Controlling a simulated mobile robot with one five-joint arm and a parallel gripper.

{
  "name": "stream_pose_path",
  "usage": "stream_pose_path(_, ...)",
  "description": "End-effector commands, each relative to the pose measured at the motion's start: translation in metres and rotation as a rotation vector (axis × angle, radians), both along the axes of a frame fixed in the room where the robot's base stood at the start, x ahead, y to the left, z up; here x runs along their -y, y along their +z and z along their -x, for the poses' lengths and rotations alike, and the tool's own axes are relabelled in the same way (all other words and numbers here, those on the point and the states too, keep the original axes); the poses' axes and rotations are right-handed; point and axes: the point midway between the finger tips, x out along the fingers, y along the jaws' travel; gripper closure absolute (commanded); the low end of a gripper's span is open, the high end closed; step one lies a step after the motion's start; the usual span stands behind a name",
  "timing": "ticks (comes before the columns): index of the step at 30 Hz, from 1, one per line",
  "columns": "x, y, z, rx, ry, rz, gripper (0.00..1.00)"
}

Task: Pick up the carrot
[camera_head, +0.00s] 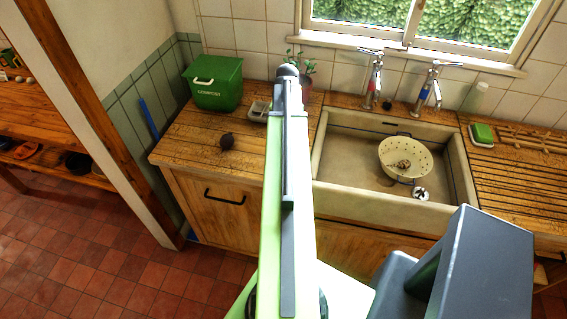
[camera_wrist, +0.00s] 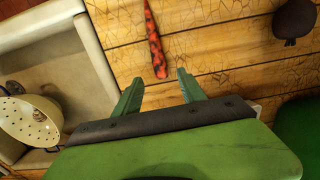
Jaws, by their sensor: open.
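The carrot (camera_wrist: 154,38) is orange-red with dark blotches and lies on the wooden counter in the wrist view. Its lower tip lies just ahead of the gap between my fingers, a little apart from them. My gripper (camera_wrist: 157,88) is open, with two green fingers spread and nothing between them. In the head view my arm covers the middle of the counter, and I cannot see the carrot or the fingers there.
A stone sink (camera_head: 333,178) with a colander (camera_head: 420,152) lies right of my arm. A dark round thing (camera_head: 227,141), also in the wrist view (camera_wrist: 295,20), sits on the counter. A green compost bin (camera_head: 213,84) and a potted plant (camera_head: 303,68) stand at the back.

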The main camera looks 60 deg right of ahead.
Motion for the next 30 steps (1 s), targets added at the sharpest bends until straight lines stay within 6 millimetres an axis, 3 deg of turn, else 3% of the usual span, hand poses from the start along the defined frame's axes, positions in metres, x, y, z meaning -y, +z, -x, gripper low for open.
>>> stream_pose_path(5, 0.0, -0.004, 0.001, 0.0, 0.0, 0.0, 0.52)
stream_pose_path(15, -0.004, -0.055, 0.005, 0.0, -0.001, 0.0, 0.52)
stream_pose_path(22, -0.004, -0.052, 0.005, 0.0, -0.001, 0.0, 0.52)
stream_pose_path(30, -0.004, -0.052, 0.006, 0.0, -0.001, 0.0, 0.85)
